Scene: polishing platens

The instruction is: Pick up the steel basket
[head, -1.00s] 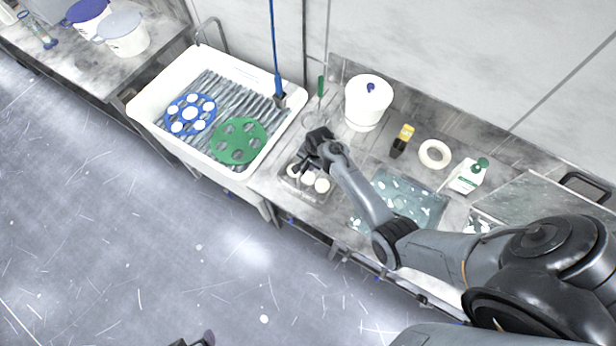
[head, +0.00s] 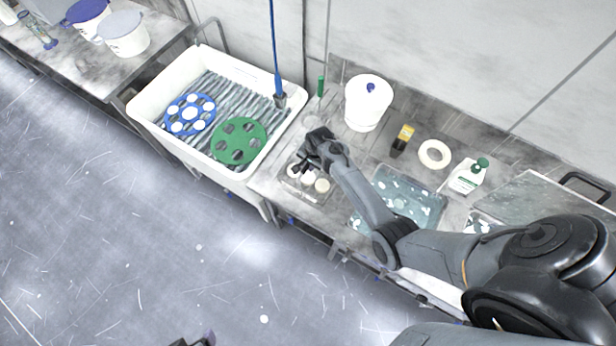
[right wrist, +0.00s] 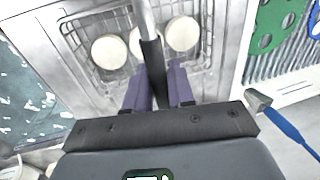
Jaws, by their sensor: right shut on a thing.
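The steel basket (head: 303,192) is a wire basket holding white round pieces, on the grey bench just right of the white sink. It also shows in the right wrist view (right wrist: 78,67), where its upright handle ends in a dark grip. My right gripper (head: 302,163) is over the basket. In the right wrist view my right gripper (right wrist: 157,88) has its purple fingers shut on the dark grip of the handle. I cannot tell whether the basket is clear of the bench. A dark part at the bottom edge of the head view may be my left gripper (head: 196,341); its fingers cannot be made out.
The white sink (head: 262,172) holds a blue disc (head: 176,127) and a green disc (head: 238,154). A white pot (head: 362,108), a yellow-topped dark bottle (head: 402,140), a white ring (head: 421,154) and a green-capped bottle (head: 466,178) stand behind my right arm. A blue-handled brush leans at the sink.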

